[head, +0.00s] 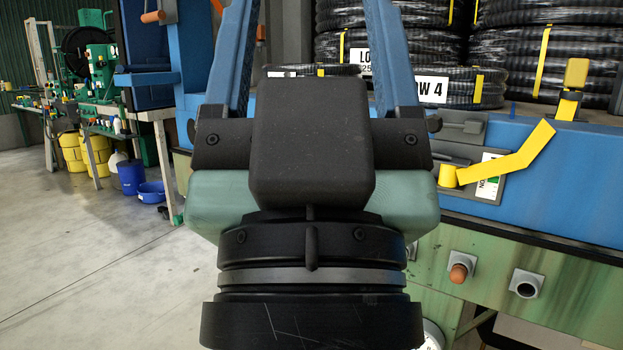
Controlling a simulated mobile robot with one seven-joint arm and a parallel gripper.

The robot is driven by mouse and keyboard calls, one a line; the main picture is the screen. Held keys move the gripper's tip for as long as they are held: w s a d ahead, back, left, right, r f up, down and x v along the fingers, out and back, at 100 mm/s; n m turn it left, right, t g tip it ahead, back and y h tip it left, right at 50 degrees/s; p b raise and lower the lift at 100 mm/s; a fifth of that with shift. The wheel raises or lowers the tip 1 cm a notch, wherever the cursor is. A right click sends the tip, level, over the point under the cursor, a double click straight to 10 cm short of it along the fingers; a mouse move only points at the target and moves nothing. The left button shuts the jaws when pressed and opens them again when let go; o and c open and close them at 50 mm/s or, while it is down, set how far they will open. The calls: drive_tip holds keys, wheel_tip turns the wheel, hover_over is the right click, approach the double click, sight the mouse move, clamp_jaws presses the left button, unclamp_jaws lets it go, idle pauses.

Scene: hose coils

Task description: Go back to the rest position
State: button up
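My gripper (310,25) fills the middle of the head view, seen from behind, with a dark block and a green-grey body. Its two blue fingers stand wide apart and run up out of the top of the frame. The tips are cut off. The visible space between the fingers holds nothing gripped. Black hose coils (540,62) with yellow straps are stacked beyond it at the right. The gripper hides part of the lower coils and the machine front.
A blue and green machine (570,185) stands close at right, with a bent yellow lever (515,160) and an orange knob (458,273). A workbench (153,115), yellow bins (97,147), a blue drum (131,177) and a blue basin (152,192) stand at left. The floor (85,265) at lower left is clear.

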wheel_tip(320, 180, up, 13)
drive_tip(key=p, duration=1.1)
drive_tip(key=shift+f, duration=0.1)
